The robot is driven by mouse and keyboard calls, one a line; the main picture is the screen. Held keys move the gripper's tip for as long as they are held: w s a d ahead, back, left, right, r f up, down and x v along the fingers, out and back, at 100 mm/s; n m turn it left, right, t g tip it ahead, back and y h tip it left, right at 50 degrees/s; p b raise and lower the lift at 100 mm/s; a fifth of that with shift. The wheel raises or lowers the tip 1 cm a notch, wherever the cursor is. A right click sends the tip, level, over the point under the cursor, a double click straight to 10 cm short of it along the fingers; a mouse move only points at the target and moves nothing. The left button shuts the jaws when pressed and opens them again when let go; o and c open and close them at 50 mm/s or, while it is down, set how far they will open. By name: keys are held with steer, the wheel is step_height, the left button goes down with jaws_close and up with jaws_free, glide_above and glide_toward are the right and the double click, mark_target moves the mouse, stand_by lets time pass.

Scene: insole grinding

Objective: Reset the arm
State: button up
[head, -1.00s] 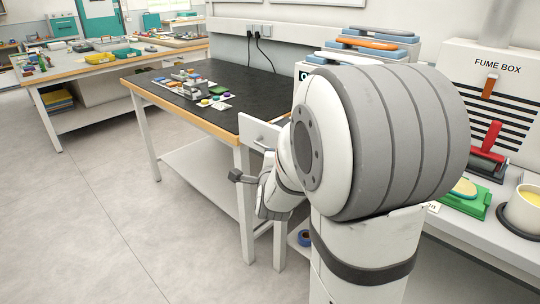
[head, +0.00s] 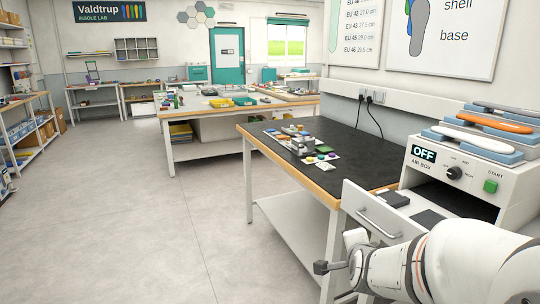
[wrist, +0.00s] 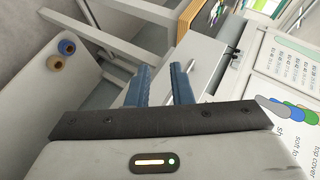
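My gripper (head: 325,267) shows small at the bottom of the head view, below a white panel with a handle. In the wrist view my gripper's two blue fingers (wrist: 160,80) stand apart with nothing between them, so it is open and empty. My white arm (head: 450,262) fills the lower right corner of the head view and hides part of the bench there.
A black-topped bench (head: 350,155) holds small parts. The floor (head: 150,210) on the left is clear. Two rolls (wrist: 62,55) show in the wrist view.

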steer(key=s+a+r+n+g+y+p, duration=0.1)
steer(key=s+a+n+g+p, duration=0.1)
steer(key=s+n, duration=0.6)
steer(key=s+a+r+n+g+y+p, duration=0.1)
steer(key=s+a+n+g, duration=0.3)
steer(key=s, duration=0.9)
steer(key=r+n+g+p, duration=0.1)
steer(key=n+g, duration=0.2)
steer(key=n, duration=0.1)
